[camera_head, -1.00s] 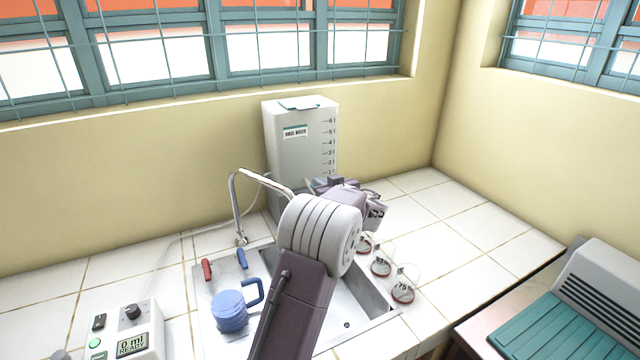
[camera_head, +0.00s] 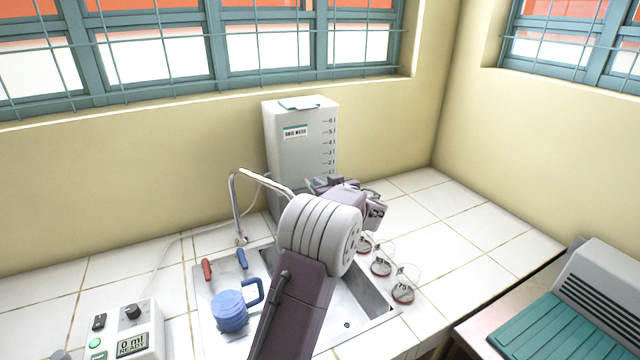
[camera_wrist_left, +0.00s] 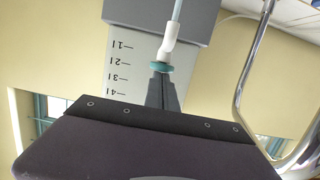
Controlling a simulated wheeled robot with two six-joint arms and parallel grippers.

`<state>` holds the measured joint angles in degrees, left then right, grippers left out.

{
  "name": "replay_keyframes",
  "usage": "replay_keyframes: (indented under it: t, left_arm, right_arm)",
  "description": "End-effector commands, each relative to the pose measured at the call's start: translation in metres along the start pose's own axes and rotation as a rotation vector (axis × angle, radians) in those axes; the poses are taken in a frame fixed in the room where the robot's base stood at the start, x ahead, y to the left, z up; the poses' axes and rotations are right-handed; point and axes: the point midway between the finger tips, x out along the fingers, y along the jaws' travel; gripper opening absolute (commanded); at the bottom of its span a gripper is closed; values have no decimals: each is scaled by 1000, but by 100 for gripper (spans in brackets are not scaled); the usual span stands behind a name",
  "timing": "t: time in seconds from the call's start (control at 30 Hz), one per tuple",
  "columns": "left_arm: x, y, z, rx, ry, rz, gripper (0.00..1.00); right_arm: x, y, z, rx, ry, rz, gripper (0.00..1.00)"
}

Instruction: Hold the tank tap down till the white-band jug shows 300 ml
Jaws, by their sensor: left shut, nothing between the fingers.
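The grey-white water tank (camera_head: 290,155) with a level scale stands on the tiled counter against the back wall. My left gripper (camera_head: 318,185) is in front of its lower part, shut and empty. In the left wrist view, the tank (camera_wrist_left: 120,60) appears upside down, and my left gripper's dark fingertips (camera_wrist_left: 161,76) are at the teal ring of a white tap (camera_wrist_left: 168,48). They look in contact or very close. I cannot make out a white-band jug or its level; my arm hides the area below the tap. My right gripper is not in view.
A blue jug (camera_head: 230,311) sits at the sink (camera_head: 208,330), near a curved metal faucet (camera_head: 234,205) with red and blue handles. Several red-based glass items (camera_head: 403,290) stand at the sink's right. A device (camera_head: 130,335) at lower left reads "0 ml READY".

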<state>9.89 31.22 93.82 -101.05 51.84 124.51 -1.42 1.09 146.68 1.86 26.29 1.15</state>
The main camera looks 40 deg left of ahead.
Motion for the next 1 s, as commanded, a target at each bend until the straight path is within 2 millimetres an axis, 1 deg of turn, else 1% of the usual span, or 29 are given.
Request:
replay_keyframes:
  t: [0.03,0.07,0.17,0.27,0.3,0.33,0.5,0.6,0.7,0.8,1.0]
  left_arm:
    - [0,0,10,7,-24,1,0]
    - [0,1,6,7,-22,1,0]
    - [-4,3,-14,1,-14,3,0]
    - [-9,5,-41,-3,-2,6,0]
    - [-20,6,-34,0,-2,9,0]
    - [-28,6,-33,0,-2,10,0]
    - [-69,5,-36,-2,1,9,0]
    - [-87,5,-38,-2,1,7,0]
    - [-100,4,-39,-2,2,5,0]
    - [-106,4,-40,-1,2,4,0]
    - [-108,3,-41,-1,3,2,0]
  right_arm:
    - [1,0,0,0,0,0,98]
    - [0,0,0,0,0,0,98]
    - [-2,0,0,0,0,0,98]
    - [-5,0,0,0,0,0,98]
    - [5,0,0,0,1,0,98]
    - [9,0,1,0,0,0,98]
    - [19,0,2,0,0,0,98]
    - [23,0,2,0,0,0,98]
    - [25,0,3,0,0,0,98]
    - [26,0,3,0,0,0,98]
    - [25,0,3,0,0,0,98]
